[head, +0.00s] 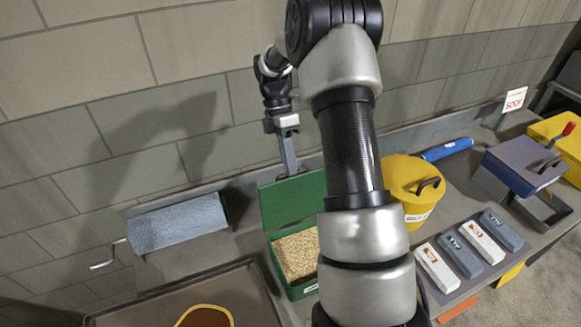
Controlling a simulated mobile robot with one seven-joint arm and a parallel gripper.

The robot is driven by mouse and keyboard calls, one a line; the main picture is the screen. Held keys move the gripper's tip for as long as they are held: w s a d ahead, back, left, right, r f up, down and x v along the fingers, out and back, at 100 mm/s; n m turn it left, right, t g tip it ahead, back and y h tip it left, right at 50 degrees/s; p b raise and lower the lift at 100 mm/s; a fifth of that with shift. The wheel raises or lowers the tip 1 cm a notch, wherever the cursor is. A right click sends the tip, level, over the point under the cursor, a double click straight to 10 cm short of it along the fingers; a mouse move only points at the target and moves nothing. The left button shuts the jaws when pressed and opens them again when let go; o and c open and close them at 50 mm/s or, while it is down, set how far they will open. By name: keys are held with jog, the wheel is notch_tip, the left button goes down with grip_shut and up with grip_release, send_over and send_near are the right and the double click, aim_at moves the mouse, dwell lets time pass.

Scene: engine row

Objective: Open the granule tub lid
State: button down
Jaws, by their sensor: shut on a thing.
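The green granule tub (284,262) stands on the bench in the head view, partly behind my arm. Its green lid (285,204) is raised and stands roughly upright at the back of the tub. Pale granules (298,254) show inside. My gripper (290,174) reaches down behind the lid's top edge and is shut on the lid. The fingertips are partly hidden by the lid, and my arm covers the right part of the tub and lid.
A yellow round tub (405,184) stands just right of my arm. A brown tray (140,312) is in front. Several small packets (482,242) lie at the right, near a grey-lidded box (528,160). A block wall stands behind.

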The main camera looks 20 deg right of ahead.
jog(key=c, duration=1.8)
grip_release()
jog(key=shift+a+f, duration=0.1)
jog(key=shift+f, duration=0.2)
jog(key=shift+r, duration=0.1)
jog(key=v, duration=1.7)
jog(key=shift+w+r, duration=0.1)
jog(key=shift+r, duration=0.05)
